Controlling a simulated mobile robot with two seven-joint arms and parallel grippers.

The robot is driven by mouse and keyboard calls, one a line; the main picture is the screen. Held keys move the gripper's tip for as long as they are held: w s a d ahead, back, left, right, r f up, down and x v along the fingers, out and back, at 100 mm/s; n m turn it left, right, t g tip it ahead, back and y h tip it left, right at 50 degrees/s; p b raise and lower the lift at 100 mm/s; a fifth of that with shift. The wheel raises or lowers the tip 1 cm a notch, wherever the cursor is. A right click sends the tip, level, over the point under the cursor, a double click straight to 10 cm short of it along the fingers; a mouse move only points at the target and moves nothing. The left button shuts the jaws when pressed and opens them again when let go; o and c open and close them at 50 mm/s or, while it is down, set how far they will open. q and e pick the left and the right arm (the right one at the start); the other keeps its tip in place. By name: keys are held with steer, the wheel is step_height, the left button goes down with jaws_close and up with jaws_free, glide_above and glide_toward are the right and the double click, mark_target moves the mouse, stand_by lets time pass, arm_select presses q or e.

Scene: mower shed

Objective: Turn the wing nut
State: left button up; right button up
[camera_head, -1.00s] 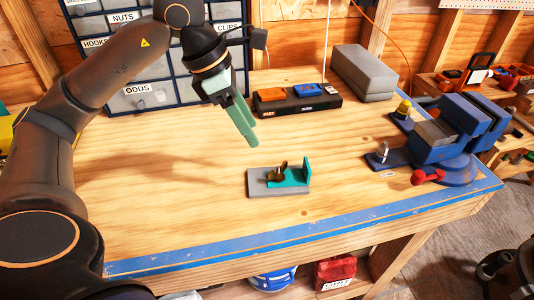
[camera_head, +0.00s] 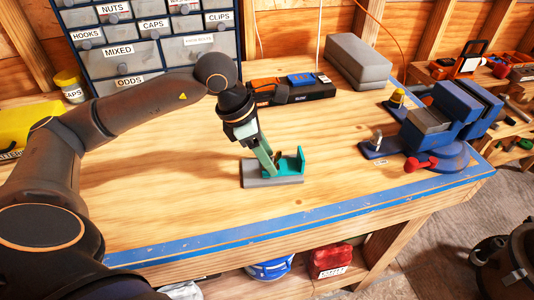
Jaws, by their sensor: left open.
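The wing nut (camera_head: 278,155) is a small brass-coloured piece on a small grey base (camera_head: 258,181) with a teal bracket (camera_head: 295,165), on the workbench near its front edge. My left gripper (camera_head: 271,168) reaches down from the upper left, and its pale green fingers are at the wing nut. The fingers hide most of the nut, and I cannot tell whether they touch it. The left gripper is open. My right gripper is not in view.
A blue vise (camera_head: 432,133) with a red-ended handle stands at the right of the workbench (camera_head: 160,190). Behind are a charger strip (camera_head: 290,92), a grey block (camera_head: 357,61) and labelled drawers (camera_head: 145,50). The bench left of the base is clear.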

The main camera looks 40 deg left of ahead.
arm_select(q)
jaws_close()
stand_by(0.3)
stand_by(1.1)
jaws_free()
steer(key=shift+r, duration=0.1)
steer(key=v, duration=1.2)
steer(key=shift+a+r, duration=0.15)
steer(key=shift+r, duration=0.05)
